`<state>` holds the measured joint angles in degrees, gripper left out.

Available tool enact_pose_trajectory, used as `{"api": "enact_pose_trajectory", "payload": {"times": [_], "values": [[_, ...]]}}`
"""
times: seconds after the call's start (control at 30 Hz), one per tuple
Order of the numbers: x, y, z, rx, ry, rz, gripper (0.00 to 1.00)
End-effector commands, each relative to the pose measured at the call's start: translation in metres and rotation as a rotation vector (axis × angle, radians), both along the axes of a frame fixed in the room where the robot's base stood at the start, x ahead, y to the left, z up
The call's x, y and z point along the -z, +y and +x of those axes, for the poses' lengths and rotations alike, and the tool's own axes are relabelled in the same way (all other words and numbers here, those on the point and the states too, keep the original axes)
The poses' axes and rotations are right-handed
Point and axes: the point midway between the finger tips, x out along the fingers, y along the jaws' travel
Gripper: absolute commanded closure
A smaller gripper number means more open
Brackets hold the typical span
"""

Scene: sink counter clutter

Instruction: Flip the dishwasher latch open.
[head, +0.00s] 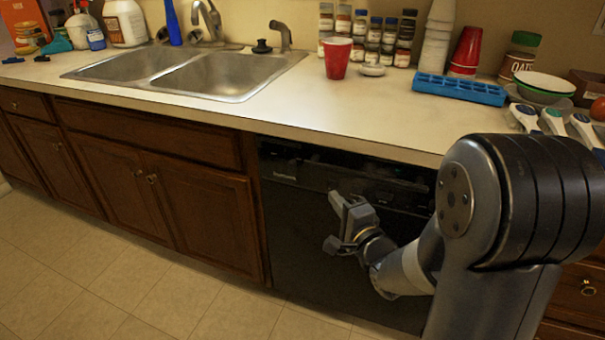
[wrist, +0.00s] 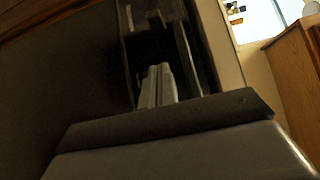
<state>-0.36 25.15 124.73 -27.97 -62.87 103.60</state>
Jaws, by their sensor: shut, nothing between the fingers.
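The black dishwasher (head: 300,225) is set under the counter, with its door upright and a dark control panel (head: 300,162) along its top. I cannot make out the latch for certain against the dark panel. My gripper (head: 336,198) is in front of the upper door, just below the panel. In the wrist view, the two fingers (wrist: 157,72) lie together with nothing between them. They point toward the dark, recessed panel strip (wrist: 150,30). I cannot tell whether the fingertips touch it.
The counter edge (head: 350,143) overhangs the dishwasher. Above it stand a red cup (head: 337,58), a blue tray (head: 460,89) and several spice jars. A double sink (head: 215,75) is to the left, over wooden cabinets (head: 190,205). The tiled floor (head: 120,270) in front is clear.

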Motion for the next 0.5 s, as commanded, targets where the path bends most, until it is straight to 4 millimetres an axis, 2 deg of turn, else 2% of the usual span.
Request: {"api": "enact_pose_trajectory", "payload": {"times": [0.17,0.5], "values": [[0.001,0.010,0.019,-0.003,-0.001,0.000,1.00],[0.001,0.039,0.082,-0.003,-0.002,0.001,1.00]]}}
